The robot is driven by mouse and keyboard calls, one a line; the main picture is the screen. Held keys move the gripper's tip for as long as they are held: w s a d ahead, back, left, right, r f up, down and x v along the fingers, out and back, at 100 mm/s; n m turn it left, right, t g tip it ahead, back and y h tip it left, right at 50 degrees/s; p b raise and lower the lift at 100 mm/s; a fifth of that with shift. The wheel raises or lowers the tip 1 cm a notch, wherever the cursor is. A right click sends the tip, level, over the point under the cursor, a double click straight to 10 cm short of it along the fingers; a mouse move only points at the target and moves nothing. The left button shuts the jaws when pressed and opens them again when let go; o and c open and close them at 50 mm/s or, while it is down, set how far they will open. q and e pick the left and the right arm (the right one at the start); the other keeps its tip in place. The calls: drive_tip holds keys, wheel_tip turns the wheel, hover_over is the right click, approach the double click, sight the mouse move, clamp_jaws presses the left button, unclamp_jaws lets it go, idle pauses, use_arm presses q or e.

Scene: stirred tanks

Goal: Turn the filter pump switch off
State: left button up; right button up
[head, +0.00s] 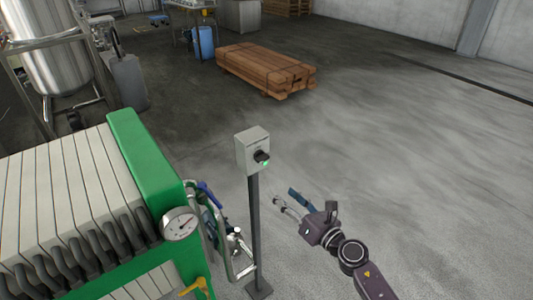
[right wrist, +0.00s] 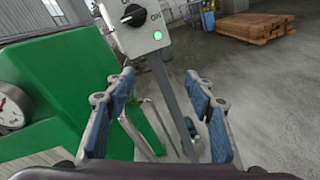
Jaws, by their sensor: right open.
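The filter pump switch is a black rotary knob (head: 261,156) on a small grey box (head: 252,147) on top of a thin dark post. A green lamp (head: 265,163) on the box is lit. In the right wrist view the knob (right wrist: 133,15) is at the top edge, with the lit green lamp (right wrist: 158,35) and an "On" label beside it; the top of the box is cut off. My right gripper (head: 284,198) is open and empty, to the right of and below the box, apart from it. Its blue-padded fingers also show in the right wrist view (right wrist: 160,88). My left gripper is not in view.
A green filter press (head: 145,165) with a pressure gauge (head: 180,224) and pipes stands close left of the post. A steel tank (head: 55,60) is at the far left. Stacked timber (head: 262,68) lies behind. The floor to the right is clear.

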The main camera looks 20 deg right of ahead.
sight(265, 159)
wheel_tip(265, 159, up, 8)
drive_tip(key=n+y, duration=0.1)
drive_tip(key=n, duration=0.4)
drive_tip(key=shift+t, duration=0.3)
drive_tip(key=x, duration=0.5)
drive_tip(key=p+x, duration=0.1)
drive_tip(key=x, duration=0.1)
drive_tip(key=shift+w+a+r, duration=0.2)
drive_tip(key=shift+w+a, duration=0.05)
drive_tip(key=shift+a, duration=0.2)
drive_tip(key=shift+w+a, duration=0.2)
drive_tip(key=shift+w, duration=0.15)
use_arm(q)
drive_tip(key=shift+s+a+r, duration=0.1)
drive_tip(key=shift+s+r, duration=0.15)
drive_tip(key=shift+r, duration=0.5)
use_arm(e)
drive_tip(key=c, duration=1.2)
drive_tip(key=shift+o, duration=0.2)
